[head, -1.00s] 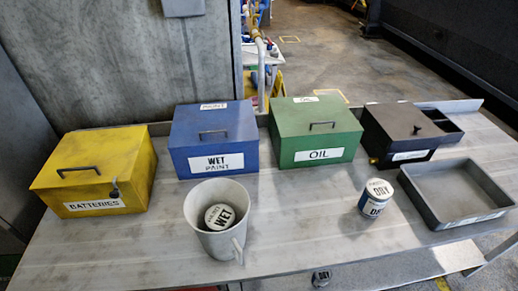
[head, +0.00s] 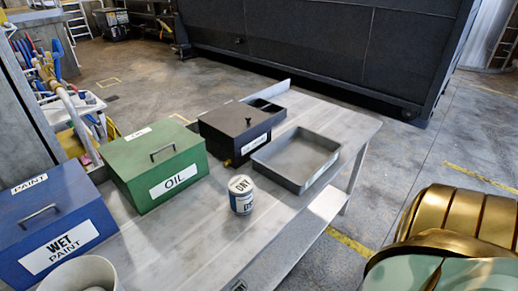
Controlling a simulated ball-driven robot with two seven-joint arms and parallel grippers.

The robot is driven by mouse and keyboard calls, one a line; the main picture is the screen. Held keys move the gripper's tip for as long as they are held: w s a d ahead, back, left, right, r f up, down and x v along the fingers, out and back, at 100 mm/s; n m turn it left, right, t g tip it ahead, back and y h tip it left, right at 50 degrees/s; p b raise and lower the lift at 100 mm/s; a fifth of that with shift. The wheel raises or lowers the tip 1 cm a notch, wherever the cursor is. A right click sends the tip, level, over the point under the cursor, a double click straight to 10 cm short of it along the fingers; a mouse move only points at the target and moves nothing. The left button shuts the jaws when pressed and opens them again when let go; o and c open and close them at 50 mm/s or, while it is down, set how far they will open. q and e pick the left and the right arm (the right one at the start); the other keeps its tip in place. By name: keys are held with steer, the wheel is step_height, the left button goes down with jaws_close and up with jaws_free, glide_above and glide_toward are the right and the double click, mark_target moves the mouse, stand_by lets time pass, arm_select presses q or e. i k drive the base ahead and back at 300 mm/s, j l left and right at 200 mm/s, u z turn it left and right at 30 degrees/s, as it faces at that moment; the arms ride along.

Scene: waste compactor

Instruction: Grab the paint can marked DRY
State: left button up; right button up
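The paint can marked DRY (head: 241,196) stands upright on the metal table in the head view, near the front edge. It is white and blue, with dark lettering on its lid and side. Nothing touches it. A grey bucket (head: 62,277) is cut off at the lower left, and the pale top of something inside it just shows. Neither of my grippers is in view. A gold and pale green part of my body fills the lower right corner, apart from the table.
A green OIL box (head: 150,163), a blue WET PAINT box (head: 50,230) and a black box (head: 233,135) line the table's back. An empty grey tray (head: 294,184) is right of the can. A small dark object (head: 238,286) shows below the front edge. Floor is clear at right.

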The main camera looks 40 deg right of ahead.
mark_target(241, 187)
steer(key=z, duration=1.3)
steer(key=l+u, duration=0.15)
steer(key=l, duration=0.4)
steer(key=i, duration=0.05)
